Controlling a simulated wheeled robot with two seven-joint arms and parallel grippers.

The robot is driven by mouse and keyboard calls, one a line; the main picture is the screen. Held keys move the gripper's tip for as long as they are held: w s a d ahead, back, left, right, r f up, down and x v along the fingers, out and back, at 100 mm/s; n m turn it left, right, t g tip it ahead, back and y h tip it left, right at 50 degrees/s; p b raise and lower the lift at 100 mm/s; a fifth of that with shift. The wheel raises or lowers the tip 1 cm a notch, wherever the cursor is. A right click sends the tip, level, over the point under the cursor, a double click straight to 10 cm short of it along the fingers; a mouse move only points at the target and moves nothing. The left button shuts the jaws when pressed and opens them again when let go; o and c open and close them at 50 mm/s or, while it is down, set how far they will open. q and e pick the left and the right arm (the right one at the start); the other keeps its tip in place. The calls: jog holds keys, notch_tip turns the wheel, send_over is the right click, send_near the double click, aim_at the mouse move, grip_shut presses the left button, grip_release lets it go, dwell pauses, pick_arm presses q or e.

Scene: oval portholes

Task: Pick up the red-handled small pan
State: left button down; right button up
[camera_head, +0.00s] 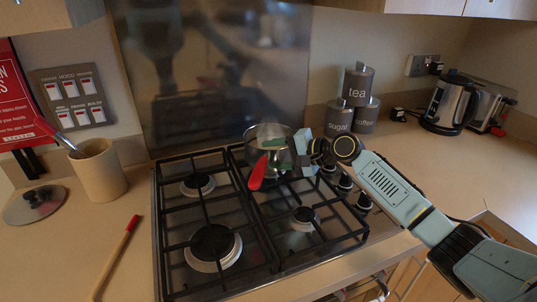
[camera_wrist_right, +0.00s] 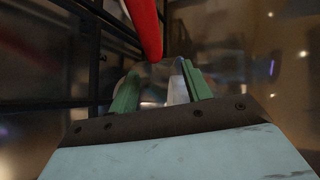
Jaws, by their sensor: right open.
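The small pan (camera_head: 254,134) is a shiny metal pan on the back right burner of the hob. Its red handle (camera_head: 257,174) points toward the front left. My right gripper (camera_head: 279,155) is at the pan's near side, just right of the handle. Its green fingers hide part of the pan. In the right wrist view my right gripper (camera_wrist_right: 158,88) is open with nothing held. The red handle (camera_wrist_right: 146,25) shows beyond the fingertips there, with its lower end near the gap. I cannot tell whether they touch. My left gripper is out of view.
The black grates of the hob (camera_head: 205,225) surround the pan. A steel splashback (camera_head: 215,75) stands close behind. Tea, sugar and coffee canisters (camera_head: 358,84) and a kettle (camera_head: 449,103) stand right. A utensil pot (camera_head: 98,170), a lid (camera_head: 34,204) and a red-tipped stick (camera_head: 118,255) are left.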

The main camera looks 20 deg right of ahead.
jog(key=shift+w+a, duration=0.15)
jog(key=shift+w, duration=0.05)
grip_shut()
jog(key=shift+f, duration=0.1)
dwell(1.1)
jog(key=shift+r, duration=0.25)
